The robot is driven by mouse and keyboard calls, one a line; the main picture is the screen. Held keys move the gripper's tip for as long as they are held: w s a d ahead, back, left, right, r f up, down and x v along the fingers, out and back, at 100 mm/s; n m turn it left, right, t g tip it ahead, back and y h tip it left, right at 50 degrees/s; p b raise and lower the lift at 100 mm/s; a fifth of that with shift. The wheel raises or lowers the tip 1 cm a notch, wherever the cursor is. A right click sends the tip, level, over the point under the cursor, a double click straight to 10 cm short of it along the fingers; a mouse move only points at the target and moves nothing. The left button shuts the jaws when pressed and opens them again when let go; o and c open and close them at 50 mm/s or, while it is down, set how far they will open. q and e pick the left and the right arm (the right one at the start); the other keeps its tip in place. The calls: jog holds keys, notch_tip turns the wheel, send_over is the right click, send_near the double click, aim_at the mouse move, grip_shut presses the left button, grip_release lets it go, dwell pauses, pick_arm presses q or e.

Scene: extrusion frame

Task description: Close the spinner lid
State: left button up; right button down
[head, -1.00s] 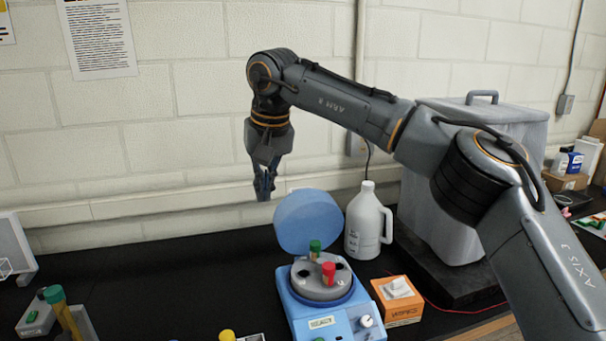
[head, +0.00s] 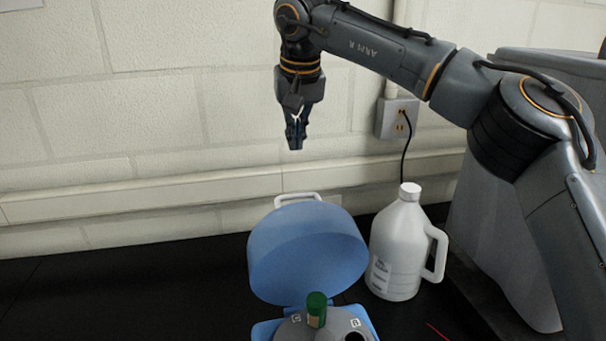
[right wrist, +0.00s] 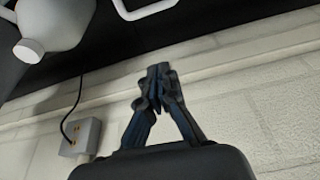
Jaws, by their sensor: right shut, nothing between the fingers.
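The spinner's blue lid (head: 308,250) stands open, tilted up at the back of the spinner, with a white handle (head: 298,198) at its top edge. The handle also shows at the top of the right wrist view (right wrist: 146,8). Below the lid, the grey rotor (head: 290,329) holds a green-capped tube (head: 316,309). The front of the spinner is cut off by the frame. My right gripper (head: 296,146) is shut and empty, pointing down in the air above the lid and apart from it. It also shows in the right wrist view (right wrist: 158,72). My left gripper is not in view.
A white jug (head: 398,250) stands just right of the lid. A wall outlet (head: 398,118) with a black cord is behind it. The black bench (head: 120,300) left of the spinner is clear in view.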

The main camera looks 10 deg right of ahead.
jog(key=p+x, duration=0.3)
jog(key=x, duration=0.7)
pick_arm(q)
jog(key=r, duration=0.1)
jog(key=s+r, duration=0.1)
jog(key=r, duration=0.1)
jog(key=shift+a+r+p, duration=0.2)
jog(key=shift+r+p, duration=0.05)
jog(key=shift+p, duration=0.1)
pick_arm(e)
jog(key=s, duration=0.4)
jog(key=shift+s+r, duration=0.1)
jog(key=shift+s, duration=0.1)
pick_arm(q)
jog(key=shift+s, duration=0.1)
